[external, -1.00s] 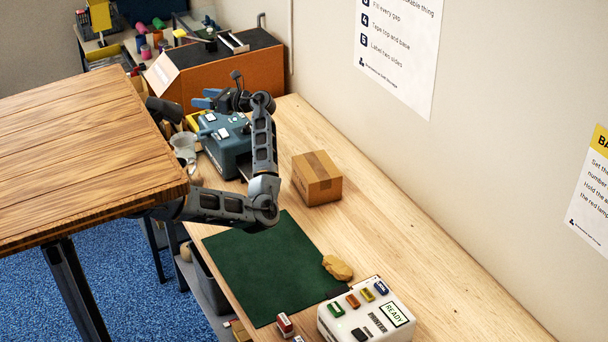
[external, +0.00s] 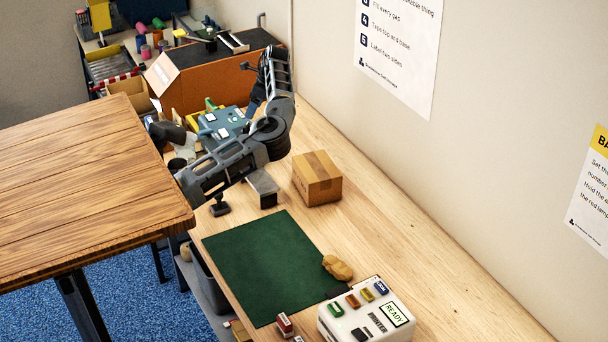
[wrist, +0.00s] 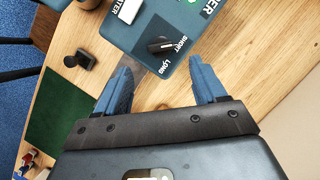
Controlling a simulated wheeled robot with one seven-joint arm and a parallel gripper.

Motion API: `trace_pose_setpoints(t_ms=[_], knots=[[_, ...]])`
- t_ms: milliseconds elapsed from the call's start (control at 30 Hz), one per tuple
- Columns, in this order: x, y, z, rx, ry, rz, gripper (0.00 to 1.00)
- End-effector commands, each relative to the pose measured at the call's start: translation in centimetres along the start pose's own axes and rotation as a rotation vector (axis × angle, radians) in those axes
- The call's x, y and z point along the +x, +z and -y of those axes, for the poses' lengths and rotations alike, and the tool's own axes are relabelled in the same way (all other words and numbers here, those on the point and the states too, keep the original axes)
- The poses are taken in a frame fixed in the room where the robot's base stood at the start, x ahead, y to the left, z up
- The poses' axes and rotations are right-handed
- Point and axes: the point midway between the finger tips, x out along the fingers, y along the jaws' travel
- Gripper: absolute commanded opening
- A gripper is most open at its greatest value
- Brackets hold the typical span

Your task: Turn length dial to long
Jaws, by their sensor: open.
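The blue-grey machine (external: 222,125) stands on the bench below the orange box, and its top panel (wrist: 140,22) fills the upper wrist view. The length dial (wrist: 160,45) is a black knob near the panel's edge, with SHORT and LONG printed beside it. Its pale mark appears to be on the SHORT side. My gripper (wrist: 163,77) is open with blue fingers apart. In the wrist view the dial lies just past the fingertips, roughly between their directions, with no contact visible. In the external view my arm hides much of the gripper.
A taped carton (external: 317,178) sits right of my arm. A black stamp-like object (external: 220,208) stands near the front edge. A green mat (external: 265,262), a tan lump (external: 337,267) and a white printer (external: 365,318) lie nearer. A wooden table (external: 90,165) is at left.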

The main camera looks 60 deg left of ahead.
Motion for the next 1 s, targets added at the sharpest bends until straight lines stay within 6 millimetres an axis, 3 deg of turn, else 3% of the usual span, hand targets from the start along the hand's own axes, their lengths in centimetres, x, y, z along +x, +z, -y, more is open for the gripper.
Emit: trace_pose_setpoints(t_ms=[500, 900, 1000], knots=[[6.8, 0.1, 0.0, -0.001, 0.001, 0.002, 0.7], [7.6, 0.1, 0.0, -0.001, 0.0, 0.001, 0.7], [7.6, 0.1, 0.0, -0.001, 0.0, 0.002, 0.62]])
